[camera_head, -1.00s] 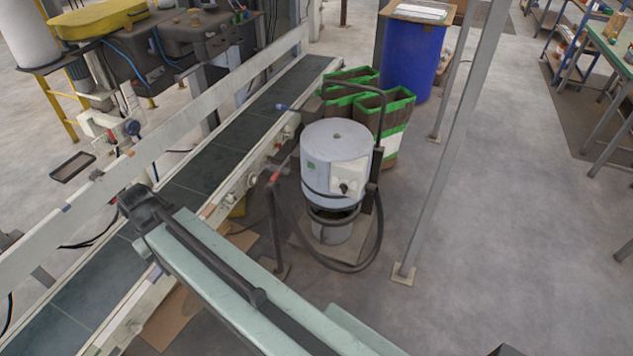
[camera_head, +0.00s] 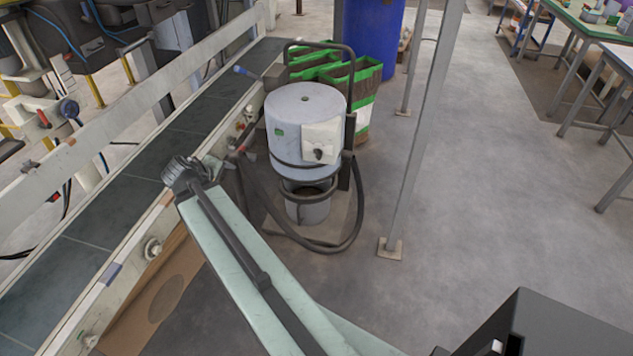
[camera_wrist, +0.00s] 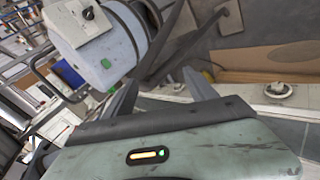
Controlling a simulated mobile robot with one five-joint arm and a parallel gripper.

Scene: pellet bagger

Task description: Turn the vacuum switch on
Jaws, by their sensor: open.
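The vacuum (camera_head: 290,122) is a pale grey-blue drum on a dark frame, upright beside the conveyor. A white box on its side carries the vacuum switch (camera_head: 319,153), a small dark knob. In the wrist view the vacuum (camera_wrist: 112,45) appears tilted at the upper left, with the switch (camera_wrist: 88,13) near the top edge. My gripper (camera_wrist: 160,74) is open and empty, its two dark fingers apart. It is clear of the switch. In the head view my arm reaches up to the left of the vacuum; the fingers are hard to make out there.
A conveyor (camera_head: 120,175) with pale side rails runs along the left. A black hose (camera_head: 355,225) loops around the vacuum's base. Green-edged bags (camera_head: 368,80) and a blue drum (camera_head: 372,30) stand behind. A grey post (camera_head: 424,130) rises to the right; open floor lies beyond it.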

